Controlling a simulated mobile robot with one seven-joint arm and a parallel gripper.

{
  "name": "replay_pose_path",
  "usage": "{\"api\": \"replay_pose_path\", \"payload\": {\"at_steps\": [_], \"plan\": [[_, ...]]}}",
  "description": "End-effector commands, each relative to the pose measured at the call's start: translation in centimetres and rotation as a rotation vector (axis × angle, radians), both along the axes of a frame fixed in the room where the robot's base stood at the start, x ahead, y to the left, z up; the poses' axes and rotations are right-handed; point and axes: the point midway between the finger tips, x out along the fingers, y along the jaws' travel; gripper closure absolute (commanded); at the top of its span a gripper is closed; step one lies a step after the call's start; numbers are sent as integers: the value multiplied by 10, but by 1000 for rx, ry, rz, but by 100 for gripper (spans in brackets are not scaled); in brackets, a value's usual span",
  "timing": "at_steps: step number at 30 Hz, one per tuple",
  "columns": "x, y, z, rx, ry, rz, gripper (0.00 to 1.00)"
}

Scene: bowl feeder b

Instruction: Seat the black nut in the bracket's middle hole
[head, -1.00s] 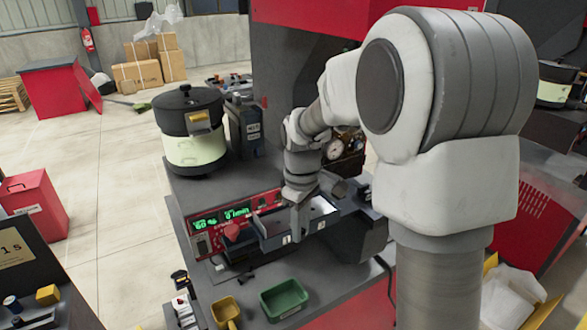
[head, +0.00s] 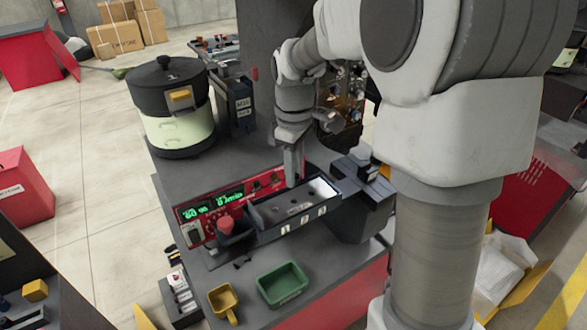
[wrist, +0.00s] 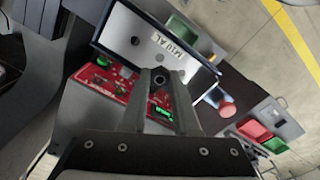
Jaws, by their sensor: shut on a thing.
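My gripper (head: 292,182) points down over the long dark tray (head: 258,238) in the head view. In the wrist view my gripper (wrist: 160,88) is shut on the black nut (wrist: 158,80), a small dark ring between the fingertips. The bracket (wrist: 163,33), a silver plate marked M10 AL, lies beyond the nut in the wrist view, with dark holes in it. The nut appears apart from the plate.
A red control panel (head: 214,207) with green digits and a red button (head: 226,225) borders the tray. A green bin (head: 283,285) and a yellow scoop (head: 223,299) sit in front. The bowl feeder (head: 178,112) stands at the back left. A dark block (head: 362,182) flanks the tray's right.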

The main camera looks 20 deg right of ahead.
Motion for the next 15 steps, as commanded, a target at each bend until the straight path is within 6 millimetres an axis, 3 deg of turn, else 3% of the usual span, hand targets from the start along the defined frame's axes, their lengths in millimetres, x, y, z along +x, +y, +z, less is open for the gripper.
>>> {"api": "replay_pose_path", "payload": {"at_steps": [4, 15], "plan": [[-1, -1, 2, -1, 0, 0, 100], [-1, -1, -30, -1, 2, 0, 100]]}}
